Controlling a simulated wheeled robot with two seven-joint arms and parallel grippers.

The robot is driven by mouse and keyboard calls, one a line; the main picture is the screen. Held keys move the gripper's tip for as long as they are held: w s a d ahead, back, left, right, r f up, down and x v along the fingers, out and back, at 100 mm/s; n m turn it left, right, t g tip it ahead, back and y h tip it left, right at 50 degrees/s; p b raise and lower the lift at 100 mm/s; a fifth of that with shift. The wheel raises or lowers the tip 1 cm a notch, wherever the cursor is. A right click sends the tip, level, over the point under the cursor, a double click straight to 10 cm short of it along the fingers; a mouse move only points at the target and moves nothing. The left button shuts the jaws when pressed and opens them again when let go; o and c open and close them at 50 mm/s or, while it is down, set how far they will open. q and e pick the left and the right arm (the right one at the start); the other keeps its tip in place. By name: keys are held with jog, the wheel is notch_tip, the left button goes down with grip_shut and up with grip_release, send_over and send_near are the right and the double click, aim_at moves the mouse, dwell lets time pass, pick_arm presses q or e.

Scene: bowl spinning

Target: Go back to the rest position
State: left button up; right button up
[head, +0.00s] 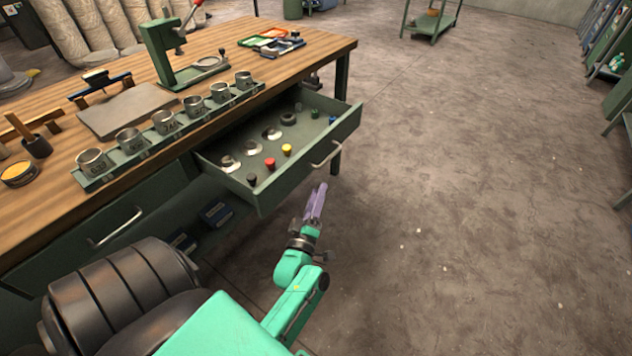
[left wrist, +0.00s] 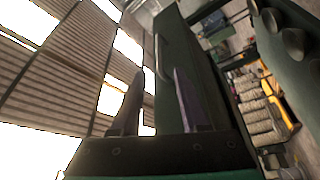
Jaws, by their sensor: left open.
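My left gripper (head: 317,196) is in front of the open drawer, to the right of its near front corner, and points up and away in the head view. Its purple fingers look empty. In the left wrist view the two fingers (left wrist: 160,85) stand apart with nothing held between them. The green drawer (head: 285,184) is pulled out under the bench top; its handle (head: 327,157) is free in the head view. A dark green panel, which looks like part of the bench or drawer, rises behind the fingers in the left wrist view. My right gripper is not in view.
The wooden workbench (head: 60,191) carries a row of metal cups in a green rack (head: 130,161), a green press (head: 163,52) and coloured trays (head: 264,41). The drawer holds several small coloured knobs and discs. Concrete floor (head: 470,200) is clear to the right.

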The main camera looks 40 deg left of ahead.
pick_arm(q)
jog(key=shift+s+d+f, duration=0.15)
jog(key=shift+s+d, duration=0.1)
jog(key=shift+s, duration=0.4)
jog(key=s+d+f+m+g+h+p, duration=0.1)
jog(key=s+d+f+m+g+h, duration=0.25)
jog(key=f, duration=0.55)
jog(key=s+d+f+m+g+h+p, duration=0.1)
jog(key=s+d+f+m+g+h, duration=0.2)
jog(key=f, duration=0.5)
jog(key=s+d+f+m+g+h+p, duration=0.1)
jog(key=s+d+f+m+g+h, duration=0.25)
jog(key=f, duration=0.55)
jog(key=s+a+f+m+g+y, duration=0.1)
jog(key=s+f+m+g, duration=0.1)
jog(key=s, duration=0.6)
jog(key=s+a+f+m+g+p, duration=0.1)
jog(key=s+a+f+m+g, duration=0.1)
jog(key=s+f, duration=0.3)
jog(key=s+a+f+m+g+y, duration=0.1)
jog(key=s+a+f+m+g, duration=0.1)
jog(key=s, duration=0.8)
jog(key=f+m+g, duration=0.1)
jog(key=m+g, duration=0.1)
jog(key=shift+s+a+f+m+y, duration=0.2)
jog(key=shift+s+a+m+y, duration=0.05)
jog(key=shift+s+m+y, duration=0.1)
